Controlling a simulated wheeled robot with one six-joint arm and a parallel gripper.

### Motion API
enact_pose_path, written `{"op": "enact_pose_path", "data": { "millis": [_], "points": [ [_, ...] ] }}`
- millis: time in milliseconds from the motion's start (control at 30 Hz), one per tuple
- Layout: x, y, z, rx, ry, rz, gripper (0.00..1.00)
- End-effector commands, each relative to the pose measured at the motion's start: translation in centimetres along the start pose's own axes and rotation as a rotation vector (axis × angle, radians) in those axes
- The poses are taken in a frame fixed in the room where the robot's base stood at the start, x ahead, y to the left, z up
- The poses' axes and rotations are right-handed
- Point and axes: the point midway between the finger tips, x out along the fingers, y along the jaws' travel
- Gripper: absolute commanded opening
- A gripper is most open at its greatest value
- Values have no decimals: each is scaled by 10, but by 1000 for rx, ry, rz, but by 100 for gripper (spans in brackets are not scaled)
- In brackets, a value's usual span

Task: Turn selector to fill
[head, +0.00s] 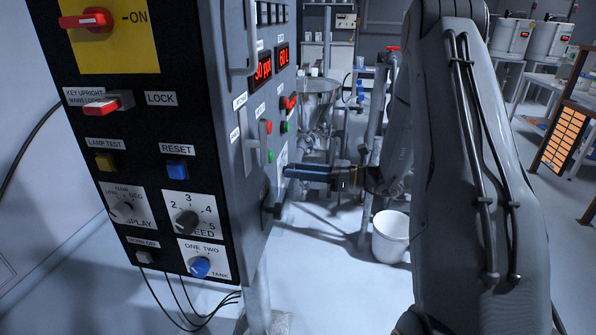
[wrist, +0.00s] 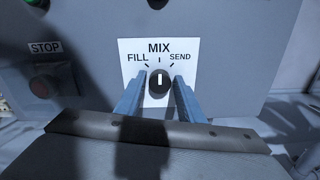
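The selector (wrist: 159,80) is a round black knob with a white pointer line, on a white plate marked FILL, MIX and SEND. Its pointer stands upright, at MIX. FILL is at the upper left of the knob and SEND at the upper right. My gripper (wrist: 160,92) is open, with one blue finger on the left of the knob and one on the right. Small gaps show between fingers and knob. In the head view my gripper (head: 288,171) points at the side face of the cabinet, and the selector cannot be made out there.
A STOP button (wrist: 42,87) is left of the selector. The cabinet (head: 105,235) carries other controls, including a blue tank knob (head: 200,267) and a speed knob (head: 186,222). A steel hopper (head: 318,95) and a white bucket (head: 391,237) stand beyond it.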

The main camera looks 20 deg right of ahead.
Motion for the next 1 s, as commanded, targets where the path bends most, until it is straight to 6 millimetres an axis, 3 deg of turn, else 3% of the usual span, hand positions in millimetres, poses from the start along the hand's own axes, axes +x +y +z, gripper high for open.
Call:
{"op": "enact_pose_path", "data": {
  "millis": [33,167,567,1000],
  "points": [
    [0,0,0,0,0,0,26],
    [0,0,0,0,0,0,4],
    [0,0,0,-84,-2,0,5],
    [0,0,-2,-434,-13,2,5]
  ]
}}
